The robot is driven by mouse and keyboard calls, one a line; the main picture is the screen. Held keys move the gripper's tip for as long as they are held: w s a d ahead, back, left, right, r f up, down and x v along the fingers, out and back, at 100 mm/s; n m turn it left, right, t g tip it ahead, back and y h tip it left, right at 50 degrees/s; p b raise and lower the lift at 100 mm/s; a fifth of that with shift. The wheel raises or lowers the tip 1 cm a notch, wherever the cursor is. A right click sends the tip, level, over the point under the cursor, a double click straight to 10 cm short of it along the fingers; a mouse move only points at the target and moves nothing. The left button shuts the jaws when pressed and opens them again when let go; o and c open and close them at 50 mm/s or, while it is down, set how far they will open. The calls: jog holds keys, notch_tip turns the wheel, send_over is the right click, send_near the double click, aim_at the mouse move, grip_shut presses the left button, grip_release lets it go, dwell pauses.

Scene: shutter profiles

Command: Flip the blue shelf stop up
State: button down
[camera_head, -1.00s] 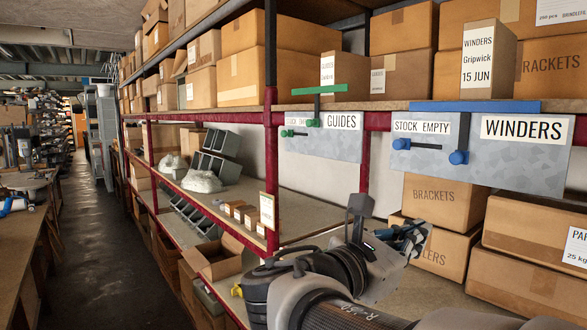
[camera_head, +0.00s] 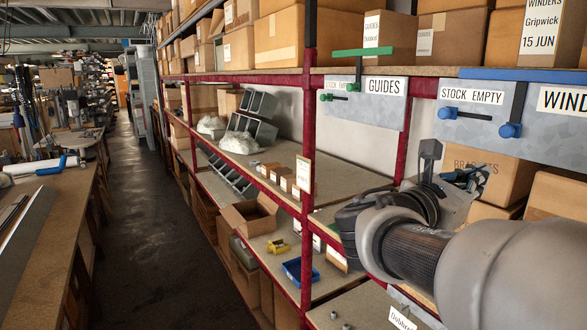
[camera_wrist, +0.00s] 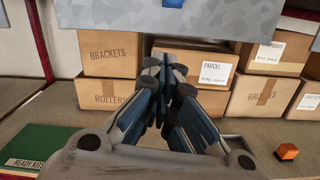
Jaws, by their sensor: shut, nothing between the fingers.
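The blue shelf stop shows in the head view as a flat blue bar (camera_head: 545,75) along the shelf edge above the WINDERS panel (camera_head: 545,143). A black stem runs down from it to a blue knob (camera_head: 510,130). A second blue knob (camera_head: 447,112) sits to the left on a horizontal black rod. My gripper (camera_head: 470,178) is below the panel's lower edge and apart from the stop. In the wrist view my gripper (camera_wrist: 163,70) is shut and empty, pointing at boxes, with part of a blue knob (camera_wrist: 174,3) at the top edge. The bar is outside the wrist view.
A green bar (camera_head: 375,52) stands raised over the GUIDES panel (camera_head: 385,105) to the left. Cardboard boxes (camera_wrist: 109,53) fill the shelf under the panel. A red upright (camera_head: 404,145) stands between the bays. The aisle (camera_head: 150,220) is clear at left; a workbench (camera_head: 60,225) borders it.

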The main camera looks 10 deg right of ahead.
aim_at(497, 122)
jog(key=d+r, duration=0.1)
jog(key=d+r+p, duration=0.2)
jog(key=r, duration=0.1)
jog(key=shift+w, duration=0.3)
notch_tip(497, 122, up, 6)
jog(key=p, duration=0.3)
jog(key=shift+a+f, duration=0.1)
jog(key=shift+a, duration=0.05)
jog(key=shift+f, duration=0.1)
